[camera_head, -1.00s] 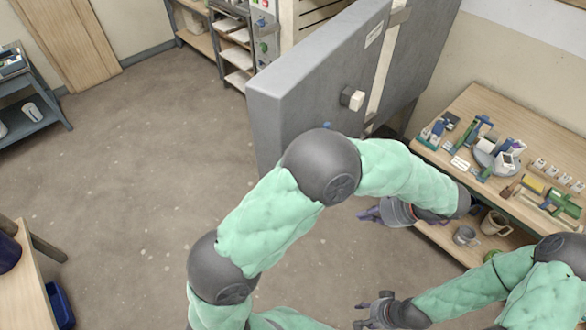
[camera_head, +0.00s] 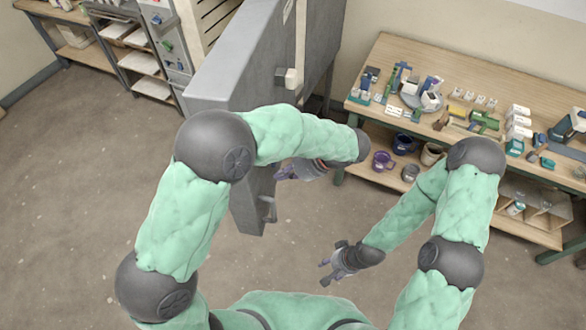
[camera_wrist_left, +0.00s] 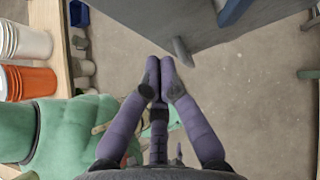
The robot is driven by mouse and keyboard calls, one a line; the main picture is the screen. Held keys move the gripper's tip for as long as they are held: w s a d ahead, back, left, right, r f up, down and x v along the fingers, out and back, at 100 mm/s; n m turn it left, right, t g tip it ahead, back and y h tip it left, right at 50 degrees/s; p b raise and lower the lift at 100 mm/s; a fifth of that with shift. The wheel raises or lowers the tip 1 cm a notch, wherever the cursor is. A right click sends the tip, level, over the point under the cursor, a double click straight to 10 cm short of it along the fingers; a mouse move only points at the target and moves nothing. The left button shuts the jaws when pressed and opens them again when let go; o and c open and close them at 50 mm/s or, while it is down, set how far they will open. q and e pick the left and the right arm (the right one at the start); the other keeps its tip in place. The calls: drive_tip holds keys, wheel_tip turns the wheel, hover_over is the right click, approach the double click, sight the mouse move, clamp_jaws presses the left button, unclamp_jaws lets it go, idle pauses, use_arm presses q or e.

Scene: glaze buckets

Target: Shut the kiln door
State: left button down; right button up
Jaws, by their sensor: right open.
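The kiln door (camera_head: 245,65) is a thick grey slab standing open, swung out from the kiln (camera_head: 208,22), whose lined inside shows behind it. A pale block (camera_head: 290,78) and a bar handle (camera_head: 267,208) stick out of the door's right face. My left gripper (camera_head: 284,173) is beside that face, above the handle in the picture. In the left wrist view its fingertips (camera_wrist_left: 160,72) lie close together near the handle (camera_wrist_left: 182,52) and the door (camera_wrist_left: 205,25). Nothing shows between them. My right gripper (camera_head: 328,270) is open and empty over the floor. My left arm hides part of the door.
A wooden workbench (camera_head: 385,52) with tools stands at the right, with mugs (camera_head: 384,160) on its lower shelf. A shelf rack (camera_head: 143,62) stands left of the kiln. The floor (camera_head: 70,190) left of the door is clear.

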use_arm(q)
drive_tip(key=shift+w+a+f, duration=0.1)
drive_tip(key=shift+a+f, duration=0.2)
drive_tip(key=shift+a, duration=0.65)
drive_tip(key=shift+w+a+f, duration=0.15)
drive_tip(key=shift+a+f, duration=0.15)
drive_tip(key=shift+a, duration=0.6)
drive_tip(key=shift+w+a+f, duration=0.1)
drive_tip(key=shift+a+f, duration=0.2)
drive_tip(key=shift+a, duration=0.65)
